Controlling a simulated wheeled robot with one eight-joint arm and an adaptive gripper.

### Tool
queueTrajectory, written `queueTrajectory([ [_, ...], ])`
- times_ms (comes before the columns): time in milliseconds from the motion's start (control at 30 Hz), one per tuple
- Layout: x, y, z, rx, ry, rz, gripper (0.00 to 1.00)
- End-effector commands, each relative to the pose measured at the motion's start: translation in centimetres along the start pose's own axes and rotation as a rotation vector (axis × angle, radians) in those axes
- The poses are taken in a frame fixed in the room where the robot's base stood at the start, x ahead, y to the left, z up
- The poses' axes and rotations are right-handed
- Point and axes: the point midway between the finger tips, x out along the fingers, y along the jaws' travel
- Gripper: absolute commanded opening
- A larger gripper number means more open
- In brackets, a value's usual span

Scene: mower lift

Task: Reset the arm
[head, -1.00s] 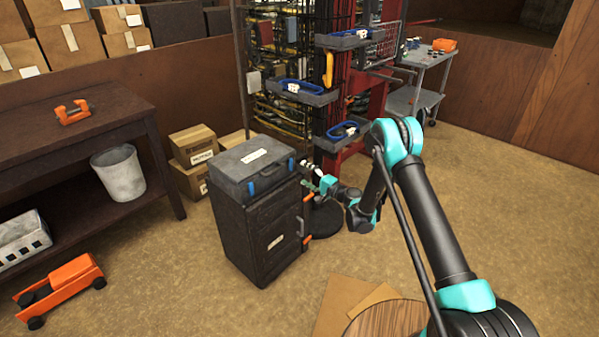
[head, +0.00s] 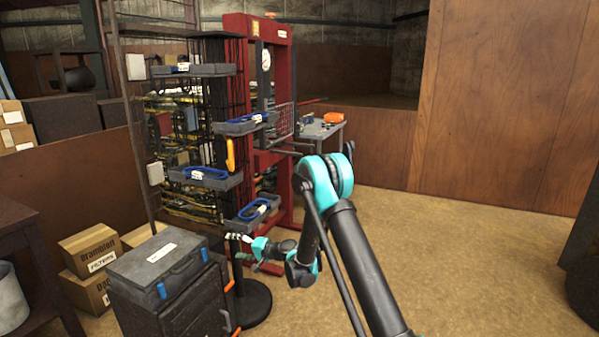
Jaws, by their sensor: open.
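My gripper (head: 241,246) is small in the head view, at the end of my black and teal arm. It points left, just right of the grey toolbox with blue latches (head: 158,268) and in front of the rack's dark round base (head: 252,303). Its fingers are apart and nothing shows between them. My arm's elbow stands high in the middle of the view. The finger details are small.
A black wire rack (head: 190,130) holds several grey trays with blue items, one tray (head: 250,218) close above my gripper. A red frame (head: 283,120) stands behind. Boxes (head: 88,250) and a dark cabinet (head: 190,315) are at left.

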Motion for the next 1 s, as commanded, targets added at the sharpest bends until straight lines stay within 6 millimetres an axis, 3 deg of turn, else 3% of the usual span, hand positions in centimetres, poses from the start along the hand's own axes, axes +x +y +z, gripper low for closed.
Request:
queueTrajectory([
  [200,-6.7,-3.0,-1.3,-0.108,-0.005,0.147,0.79],
  [467,-15.5,-4.8,-1.0,-0.216,-0.017,0.336,0.79],
  [767,-26.7,-5.1,1.6,-0.311,-0.036,0.572,0.79],
  [1000,-36.1,-4.1,5.1,-0.363,-0.054,0.773,0.79],
])
